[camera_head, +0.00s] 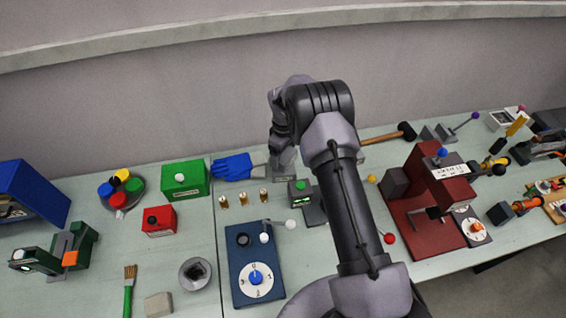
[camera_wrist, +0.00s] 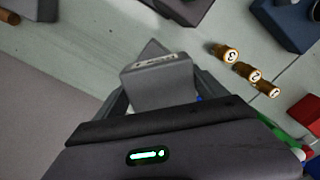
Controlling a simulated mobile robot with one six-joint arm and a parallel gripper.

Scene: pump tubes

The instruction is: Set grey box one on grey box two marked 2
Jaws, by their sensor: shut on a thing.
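My gripper (camera_head: 284,158) is shut on a grey box with a pale label (camera_wrist: 160,84), which sits between its fingers in the wrist view. The label is too small to read, so I cannot tell its number. The held box shows partly below the gripper in the head view (camera_head: 283,176). A darker grey surface (camera_wrist: 152,50) shows just beyond it in the wrist view; I cannot tell if it is the second box or if they touch. No marking 2 on a box is readable.
Three brass weights (camera_head: 243,198) stand beside the gripper, with a blue glove (camera_head: 232,167) and green box (camera_head: 184,178) to the left. A blue dial panel (camera_head: 240,290) lies in front. A red machine (camera_head: 420,215) stands right. My arm hides part of the table.

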